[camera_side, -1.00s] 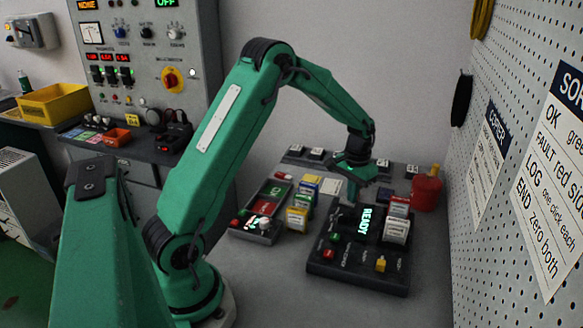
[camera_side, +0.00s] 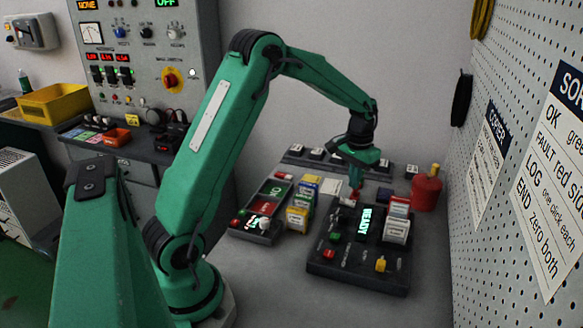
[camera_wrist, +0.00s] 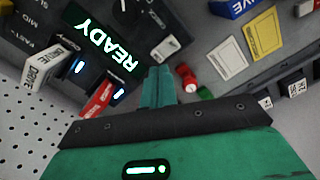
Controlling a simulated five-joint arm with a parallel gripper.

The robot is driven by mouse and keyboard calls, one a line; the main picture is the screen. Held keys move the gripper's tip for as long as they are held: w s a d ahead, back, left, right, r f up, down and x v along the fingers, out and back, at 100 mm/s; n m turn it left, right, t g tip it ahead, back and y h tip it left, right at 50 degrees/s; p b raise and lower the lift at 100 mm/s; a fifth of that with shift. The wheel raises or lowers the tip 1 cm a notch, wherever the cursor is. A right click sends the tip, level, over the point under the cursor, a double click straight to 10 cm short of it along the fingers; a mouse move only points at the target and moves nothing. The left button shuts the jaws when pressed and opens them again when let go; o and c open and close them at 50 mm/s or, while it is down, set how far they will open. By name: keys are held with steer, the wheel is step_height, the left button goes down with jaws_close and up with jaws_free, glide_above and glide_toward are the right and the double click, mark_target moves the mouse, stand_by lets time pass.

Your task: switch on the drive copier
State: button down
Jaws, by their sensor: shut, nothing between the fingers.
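The drive copier (camera_side: 340,268) is a dark box on the bench in the side view. Its screen (camera_side: 366,219) is lit and reads READY, and it also shows in the wrist view (camera_wrist: 108,42). A white-labelled drive (camera_side: 396,230) and a red-labelled drive (camera_side: 399,206) stand in it, with blue lights beside them in the wrist view. A red button and a yellow knob (camera_side: 380,264) sit at its front. My gripper (camera_side: 355,189) is shut and empty above the copier's far end. In the wrist view its closed fingers (camera_wrist: 158,75) are close to a white-labelled part (camera_wrist: 165,48) and small red pieces (camera_wrist: 187,77).
A grey unit (camera_side: 262,230) with green and red panels lies left of the copier. Yellow and blue drives (camera_side: 297,220) stand between them. A red bottle (camera_side: 427,190) stands at the right by the pegboard (camera_side: 500,80). Bench in front of the copier is clear.

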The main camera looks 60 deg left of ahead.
steer(key=shift+r, duration=1.05)
steer(key=shift+r, duration=0.1)
steer(key=s+d+r+m+t, duration=0.1)
steer(key=s+d+r+t, duration=0.2)
steer(key=s+d+r, duration=0.65)
steer(key=s+d+r+m+t, duration=0.1)
steer(key=s+d, duration=0.1)
steer(key=s, duration=0.5)
steer(key=s+d+r+m+t, duration=0.1)
steer(key=s+d, duration=0.1)
steer(key=s, duration=0.6)
steer(key=shift+s+d+r+t, duration=0.25)
steer(key=shift+s+r+t, duration=0.05)
steer(key=shift+r, duration=0.1)
steer(key=c, duration=2.1)
jaws_free()
